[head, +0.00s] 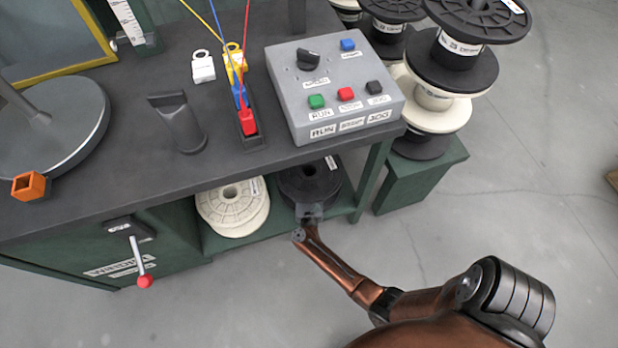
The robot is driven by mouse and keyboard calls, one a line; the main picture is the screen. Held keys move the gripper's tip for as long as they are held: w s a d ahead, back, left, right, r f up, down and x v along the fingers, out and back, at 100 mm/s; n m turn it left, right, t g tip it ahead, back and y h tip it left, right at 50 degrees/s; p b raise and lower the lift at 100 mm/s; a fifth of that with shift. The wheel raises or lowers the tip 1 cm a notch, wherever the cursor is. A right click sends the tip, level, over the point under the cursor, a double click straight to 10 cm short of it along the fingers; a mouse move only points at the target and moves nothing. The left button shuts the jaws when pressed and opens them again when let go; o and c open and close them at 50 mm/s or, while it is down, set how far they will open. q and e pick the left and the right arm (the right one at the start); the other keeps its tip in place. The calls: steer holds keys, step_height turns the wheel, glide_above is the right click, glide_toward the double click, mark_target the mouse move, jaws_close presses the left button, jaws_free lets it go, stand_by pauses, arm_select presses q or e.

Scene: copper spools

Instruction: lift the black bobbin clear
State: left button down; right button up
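A black bobbin (308,184) lies flat on the green shelf under the workbench, partly covered by the bench top's edge. My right arm comes in from the lower right, and my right gripper (309,211) is at the black bobbin's front edge. The gripper is small and dark here. I cannot tell whether its fingers are open or closed on the rim. My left gripper is not in view.
A cream bobbin (232,207) lies close to the left on the same shelf. The bench top (215,160) overhangs both, with a grey control box (330,85) on it. Stacked spools (430,118) stand on a green stand (420,180) at right. Grey floor is clear in front.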

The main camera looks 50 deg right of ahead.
steer(key=c, duration=1.8)
